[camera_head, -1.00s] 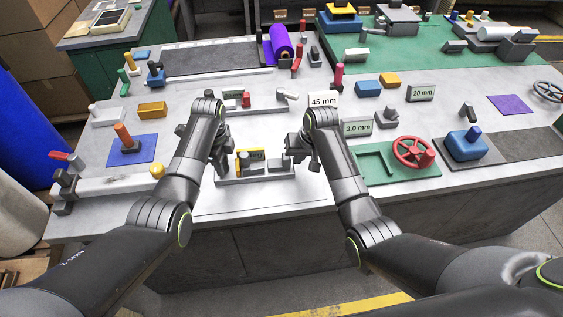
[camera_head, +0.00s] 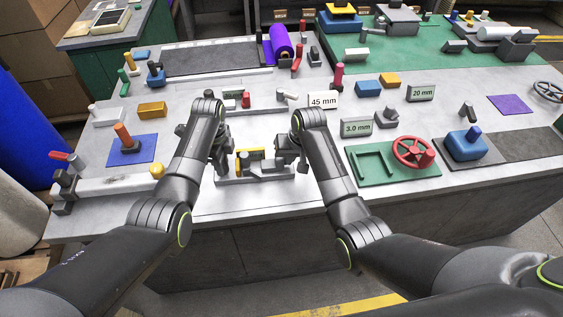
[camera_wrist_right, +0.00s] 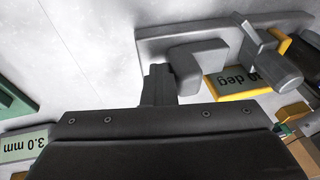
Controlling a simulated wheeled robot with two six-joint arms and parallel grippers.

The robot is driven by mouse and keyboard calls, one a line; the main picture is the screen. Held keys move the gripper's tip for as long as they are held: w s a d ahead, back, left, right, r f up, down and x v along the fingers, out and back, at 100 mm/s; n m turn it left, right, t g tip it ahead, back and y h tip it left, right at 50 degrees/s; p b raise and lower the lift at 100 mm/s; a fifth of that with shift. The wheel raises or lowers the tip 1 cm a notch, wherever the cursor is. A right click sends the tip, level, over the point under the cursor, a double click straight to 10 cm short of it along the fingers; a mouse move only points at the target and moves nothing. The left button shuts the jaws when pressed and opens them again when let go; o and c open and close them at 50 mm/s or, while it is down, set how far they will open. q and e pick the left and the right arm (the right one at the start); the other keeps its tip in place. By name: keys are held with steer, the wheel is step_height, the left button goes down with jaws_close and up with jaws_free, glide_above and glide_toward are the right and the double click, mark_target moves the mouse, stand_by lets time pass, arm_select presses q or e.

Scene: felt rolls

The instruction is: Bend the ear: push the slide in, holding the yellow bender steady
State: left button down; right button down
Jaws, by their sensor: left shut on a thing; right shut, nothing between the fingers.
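The yellow bender (camera_head: 243,163) stands on a grey base plate (camera_head: 240,180) at the front middle of the bench. In the right wrist view its yellow block (camera_wrist_right: 240,84) carries an upside-down "deg" label, beside a grey cylinder (camera_wrist_right: 272,68). A grey angled slide block (camera_wrist_right: 194,64) sits on the plate. My left gripper (camera_head: 221,172) is shut on part of the bender at its left end; the grip is mostly hidden. My right gripper (camera_head: 301,165) is shut and empty at the right end. Its fingertips (camera_wrist_right: 158,82) are right against the slide block, apparently touching.
Behind the bender stand a grey fixture with a red part (camera_head: 245,99) and a "45 mm" sign (camera_head: 323,100). To the right are a "3.0 mm" sign (camera_head: 356,128) and a green plate with a red handwheel (camera_head: 413,152). The bench in front is clear.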

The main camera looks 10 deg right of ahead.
mark_target(277, 159)
steer(key=shift+a, duration=1.9)
steer(key=shift+d, duration=0.15)
steer(key=shift+r, duration=0.1)
steer(key=shift+d+r, duration=0.1)
steer(key=shift+r, duration=1.55)
steer(key=shift+d+r, duration=0.3)
steer(key=shift+r, duration=0.6)
steer(key=shift+d+r, duration=0.25)
steer(key=shift+r, duration=0.6)
arm_select(q)
jaws_free()
steer(key=shift+r, duration=0.1)
arm_select(e)
steer(key=shift+r, duration=0.15)
